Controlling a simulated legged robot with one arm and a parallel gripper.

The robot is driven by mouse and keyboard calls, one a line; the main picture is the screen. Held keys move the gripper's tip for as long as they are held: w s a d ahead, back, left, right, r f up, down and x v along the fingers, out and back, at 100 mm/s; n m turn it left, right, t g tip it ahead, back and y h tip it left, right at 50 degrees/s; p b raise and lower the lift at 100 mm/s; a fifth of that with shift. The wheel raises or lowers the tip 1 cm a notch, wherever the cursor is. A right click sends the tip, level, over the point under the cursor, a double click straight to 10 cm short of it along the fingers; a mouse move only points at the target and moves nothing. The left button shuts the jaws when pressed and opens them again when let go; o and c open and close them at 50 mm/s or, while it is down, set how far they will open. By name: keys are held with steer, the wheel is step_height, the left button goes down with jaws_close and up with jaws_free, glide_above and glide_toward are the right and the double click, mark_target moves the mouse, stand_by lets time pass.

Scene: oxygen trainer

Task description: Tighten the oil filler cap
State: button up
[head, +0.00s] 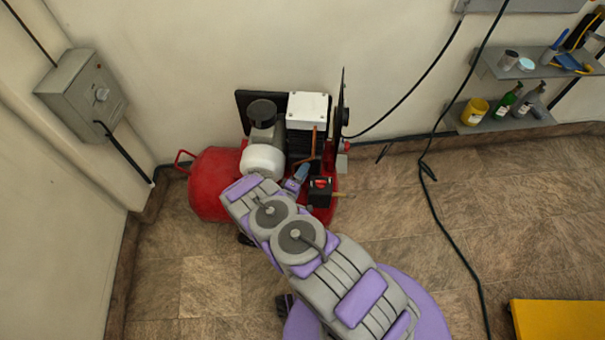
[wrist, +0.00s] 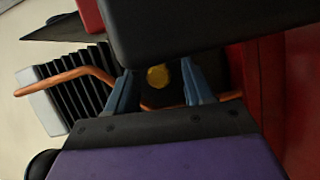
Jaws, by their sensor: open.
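A small round yellow cap, which looks like the oil filler cap (wrist: 158,77), shows on a dark part of the compressor in the wrist view. My gripper (wrist: 160,88) is open, with one blue finger to the left of the cap and one to the right. I cannot tell whether the fingertips reach around it; no contact is clear. In the head view my gripper (head: 301,172) is at the compressor's front, and the cap cannot be made out there. The compressor's red tank (head: 210,185) lies on the floor by the wall.
A copper pipe (wrist: 68,78) bends close to the left finger, and a dark box (wrist: 190,25) overhangs the fingers. A grey switch box (head: 82,92) is on the left wall. Shelves (head: 510,110) with bottles are at the right. Open floor (head: 390,200) lies right of the compressor.

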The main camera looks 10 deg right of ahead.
jaws_close()
stand_by(0.5)
steer(key=shift+s+m+g+y+p, duration=0.1)
steer(key=shift+m+g+y+p, duration=0.2)
steer(key=shift+m+y+p, duration=0.95)
steer(key=shift+s+m+g+y+p, duration=0.1)
steer(key=shift+m+g+y+p, duration=0.25)
steer(key=shift+m+p, duration=1.65)
